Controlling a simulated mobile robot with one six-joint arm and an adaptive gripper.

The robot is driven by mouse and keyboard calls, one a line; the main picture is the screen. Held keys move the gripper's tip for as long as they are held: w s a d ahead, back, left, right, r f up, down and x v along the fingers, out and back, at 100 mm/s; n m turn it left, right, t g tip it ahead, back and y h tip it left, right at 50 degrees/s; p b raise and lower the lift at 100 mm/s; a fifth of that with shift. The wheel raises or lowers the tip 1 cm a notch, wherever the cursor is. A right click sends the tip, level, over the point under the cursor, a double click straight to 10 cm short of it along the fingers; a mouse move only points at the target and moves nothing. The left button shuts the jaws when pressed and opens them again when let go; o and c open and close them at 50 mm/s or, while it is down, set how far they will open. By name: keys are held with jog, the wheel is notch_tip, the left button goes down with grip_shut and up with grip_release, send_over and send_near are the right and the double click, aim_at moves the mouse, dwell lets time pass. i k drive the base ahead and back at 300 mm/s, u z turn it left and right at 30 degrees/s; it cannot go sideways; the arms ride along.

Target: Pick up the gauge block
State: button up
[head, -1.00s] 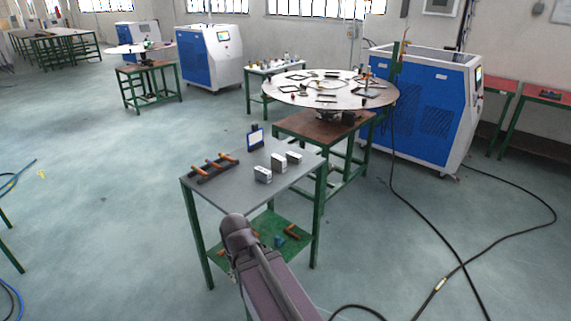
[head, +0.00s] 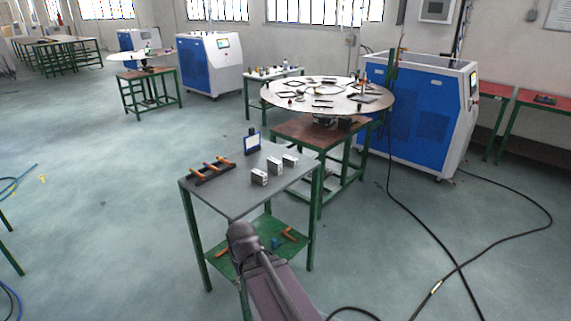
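Three small silver-grey blocks stand in a slanting row on the grey tabletop (head: 235,200) of a green-legged table. The near block (head: 259,177), the middle block (head: 274,165) and the far block (head: 290,159) stand apart from each other. I cannot tell which one is the gauge block. My arm comes up from the bottom of the head view, and its visible joint is at the table's near edge. My gripper does not show, and no block is seen to be held.
A dark rack with orange-handled tools (head: 211,170) lies left on the tabletop. A blue-framed stand (head: 252,142) is at the back. A green lower shelf (head: 262,236) holds some tools. A large round table (head: 330,98) stands behind. Black cables (head: 425,220) cross the floor right.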

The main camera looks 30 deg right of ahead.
aim_at(291, 162)
jog(key=z, duration=0.1)
jog(key=i, duration=1.45)
jog(key=u, duration=0.05)
